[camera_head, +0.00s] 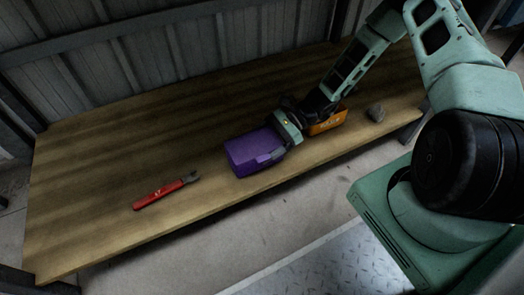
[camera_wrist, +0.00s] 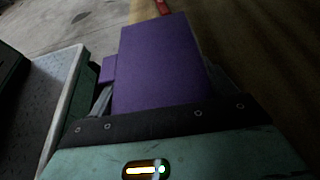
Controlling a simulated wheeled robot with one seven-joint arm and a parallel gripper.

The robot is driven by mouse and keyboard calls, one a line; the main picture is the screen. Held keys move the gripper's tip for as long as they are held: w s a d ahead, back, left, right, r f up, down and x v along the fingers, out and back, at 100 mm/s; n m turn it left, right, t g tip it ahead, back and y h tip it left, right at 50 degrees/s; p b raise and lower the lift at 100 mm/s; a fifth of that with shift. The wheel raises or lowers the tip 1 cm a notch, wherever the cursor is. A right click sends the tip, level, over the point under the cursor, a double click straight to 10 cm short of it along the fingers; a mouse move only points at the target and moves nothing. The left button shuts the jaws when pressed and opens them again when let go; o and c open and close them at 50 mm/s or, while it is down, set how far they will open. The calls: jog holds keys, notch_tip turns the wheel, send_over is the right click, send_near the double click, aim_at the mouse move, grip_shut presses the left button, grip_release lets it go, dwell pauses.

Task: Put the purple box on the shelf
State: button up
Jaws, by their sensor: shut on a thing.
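The purple box (camera_head: 249,151) is at the wooden shelf (camera_head: 110,150), near its front edge and right of the middle. My gripper (camera_head: 276,148) comes from the right and is shut on the purple box. In the wrist view the purple box (camera_wrist: 160,62) fills the space ahead of my gripper (camera_wrist: 160,108), with parts of the fingers showing at its sides. I cannot tell whether the underside of the box touches the boards.
A red-handled wrench (camera_head: 165,190) lies on the shelf left of the box. The shelf's left and back areas are clear. A corrugated metal wall (camera_head: 180,50) stands behind.

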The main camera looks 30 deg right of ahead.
jog(key=shift+f, duration=0.85)
jog(key=shift+f, duration=0.15)
jog(key=o, duration=1)
jog(key=shift+o, duration=0.2)
